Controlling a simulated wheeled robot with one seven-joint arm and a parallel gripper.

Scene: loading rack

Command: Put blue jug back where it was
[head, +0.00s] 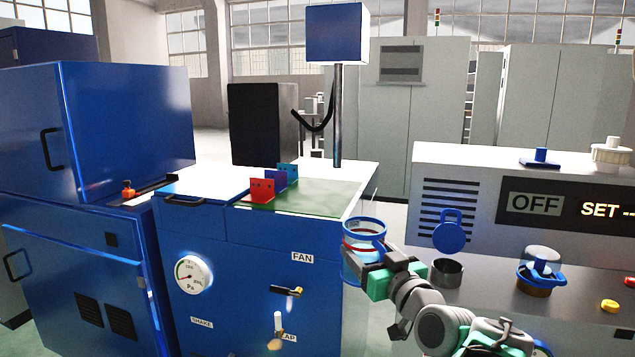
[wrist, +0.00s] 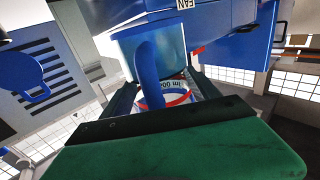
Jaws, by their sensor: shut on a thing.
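The blue jug (head: 362,229), clear-walled with a blue rim and a red band, is in the air in front of the blue cabinet's right side in the head view. My gripper (head: 372,268) is shut on it from the lower right. In the wrist view the jug (wrist: 152,75) lies between the two dark fingers of my gripper (wrist: 165,92), with its blue handle towards the camera. The jug's far side and part of the finger contact are hidden.
A blue cabinet (head: 240,290) with a gauge, levers and a green top (head: 325,196) stands at left. Red, blue and teal plates stand on it. At right, a grey unit (head: 470,165) has a ledge with a metal cup (head: 446,273) and a blue-collared vessel (head: 541,268).

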